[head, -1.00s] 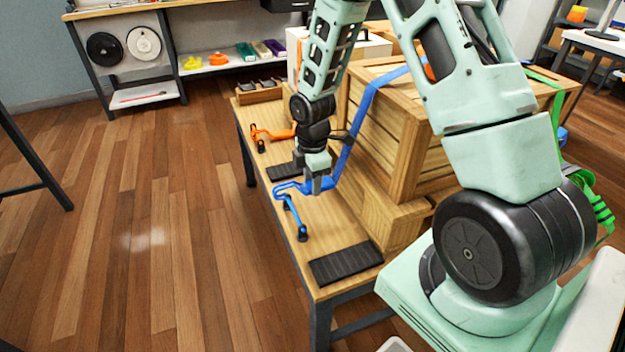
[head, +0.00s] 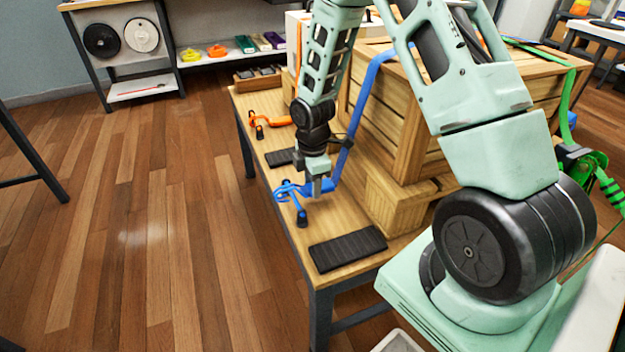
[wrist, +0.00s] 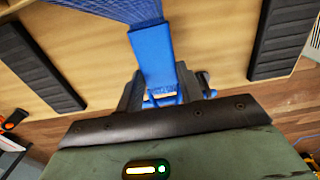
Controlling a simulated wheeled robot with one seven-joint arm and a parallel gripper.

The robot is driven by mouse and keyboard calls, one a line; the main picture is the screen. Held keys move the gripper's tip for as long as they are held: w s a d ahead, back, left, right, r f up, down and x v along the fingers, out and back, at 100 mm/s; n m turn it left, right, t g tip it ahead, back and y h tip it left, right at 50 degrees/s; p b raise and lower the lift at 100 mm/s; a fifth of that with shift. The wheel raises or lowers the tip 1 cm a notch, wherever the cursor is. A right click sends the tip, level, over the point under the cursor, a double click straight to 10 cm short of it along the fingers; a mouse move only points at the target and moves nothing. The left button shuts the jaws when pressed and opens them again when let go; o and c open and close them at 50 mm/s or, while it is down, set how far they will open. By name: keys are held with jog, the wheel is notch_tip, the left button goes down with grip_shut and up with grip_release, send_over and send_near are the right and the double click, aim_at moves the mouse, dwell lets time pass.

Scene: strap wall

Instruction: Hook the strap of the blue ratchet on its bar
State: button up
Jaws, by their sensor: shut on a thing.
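The blue strap (head: 348,140) runs down the side of the wooden crate to my gripper (head: 318,190). In the wrist view, my gripper (wrist: 163,95) is shut on the flat blue end piece (wrist: 155,55) of the strap. The blue hook (head: 288,191) sticks out to the left of my gripper. It overlaps the bar with black end fittings (head: 302,218) at the table's left edge; I cannot tell whether it is around the bar or only above it. The hook's tip is hidden in the wrist view. A small blue part (head: 572,119) behind the crate may be the ratchet.
The wooden crate (head: 385,125) stands just right of my gripper. Black ribbed mats (head: 347,249) lie on the table. An orange hook (head: 268,121) sits at another bar farther back. A green ratchet (head: 580,160) hangs at the right. The floor to the left is clear.

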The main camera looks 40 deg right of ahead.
aim_at(324, 183)
jog(key=shift+f, duration=0.35)
jog(key=shift+f, duration=0.1)
jog(key=shift+f, duration=0.3)
jog(key=shift+d, duration=0.15)
dwell(0.4)
jog(key=shift+s+d+f, duration=0.1)
jog(key=shift+s+d, duration=0.1)
jog(key=shift+d, duration=0.4)
jog(key=shift+s+d+f, duration=0.1)
jog(key=shift+s+d, duration=0.1)
jog(key=shift+d, duration=0.4)
jog(key=shift+d+p, duration=0.2)
jog(key=shift+p, duration=0.3)
jog(key=o, duration=1.1)
